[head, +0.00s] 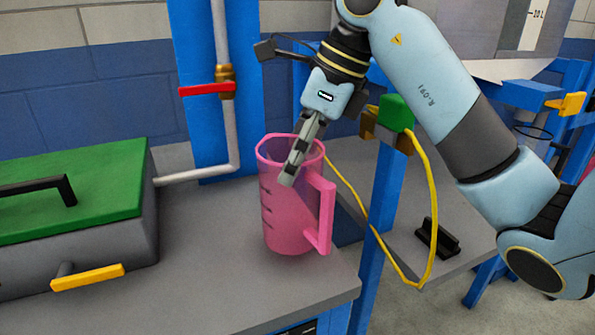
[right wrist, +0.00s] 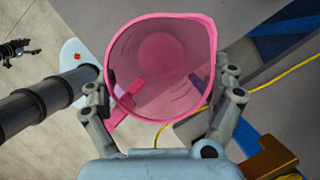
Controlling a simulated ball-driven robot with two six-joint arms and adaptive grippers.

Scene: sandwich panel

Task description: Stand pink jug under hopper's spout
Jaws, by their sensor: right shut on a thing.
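The pink jug (head: 284,222) is upright over the grey bench in the head view, its handle towards the right. I cannot tell whether its base touches the bench. My right gripper (head: 290,178) reaches down at its mouth and is shut on it. In the right wrist view the jug (right wrist: 160,48) opens towards the camera, looks empty, and has a finger of my right gripper (right wrist: 163,105) on each side. The hopper (head: 470,22) is at the upper right of the head view, partly behind my right arm. I cannot make out its spout.
A grey box with a green lid (head: 80,190) stands at the left. A pipe with a red valve handle (head: 207,89) rises behind the jug. A blue post (head: 385,190) with a green-topped block (head: 396,111) and yellow cable (head: 433,190) stands just right of the jug.

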